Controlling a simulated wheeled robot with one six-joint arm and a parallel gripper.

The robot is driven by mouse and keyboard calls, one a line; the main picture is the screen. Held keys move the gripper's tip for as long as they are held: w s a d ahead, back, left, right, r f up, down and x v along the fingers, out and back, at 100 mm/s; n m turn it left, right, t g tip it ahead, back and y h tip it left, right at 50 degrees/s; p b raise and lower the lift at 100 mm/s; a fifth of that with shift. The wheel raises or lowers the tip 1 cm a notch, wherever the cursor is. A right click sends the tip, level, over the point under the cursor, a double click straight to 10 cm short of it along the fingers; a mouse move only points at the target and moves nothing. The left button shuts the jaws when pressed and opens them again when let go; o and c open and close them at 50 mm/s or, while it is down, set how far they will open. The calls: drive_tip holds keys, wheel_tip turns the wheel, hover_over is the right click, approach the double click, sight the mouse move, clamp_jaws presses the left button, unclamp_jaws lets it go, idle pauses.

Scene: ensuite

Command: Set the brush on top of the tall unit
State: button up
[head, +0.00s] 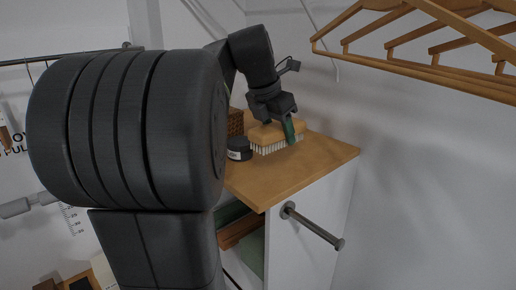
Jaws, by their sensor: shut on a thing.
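A brush (268,145) with a light wooden back and white bristles is in my gripper (281,124). The gripper is shut on the brush's wooden back from above. The brush is over the wooden top of the tall unit (300,172), near its back part, bristles downward. I cannot tell whether the bristles touch the top or hang just above it. The far side of the brush is hidden. The unit has a white side and open shelves below.
A dark round jar with a pale label (238,149) stands just left of the brush. A brown woven box (235,122) is behind it. A metal rod (312,227) sticks out of the unit's side. The top's front right is clear.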

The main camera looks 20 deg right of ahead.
sight(287, 165)
drive_tip(key=shift+w+d+r, duration=0.1)
drive_tip(key=shift+w+d, duration=0.1)
drive_tip(key=shift+d, duration=0.3)
drive_tip(key=shift+w+d, duration=0.2)
drive_tip(key=shift+d, duration=0.3)
wheel_tip(287, 165, down, 3)
drive_tip(key=shift+a+r, duration=0.15)
drive_tip(key=shift+r, duration=0.05)
wheel_tip(287, 165, down, 4)
drive_tip(key=shift+r, duration=0.15)
drive_tip(key=shift+f+p, duration=0.35)
drive_tip(key=shift+f, duration=0.1)
drive_tip(key=o, duration=1)
drive_tip(key=shift+f, duration=0.15)
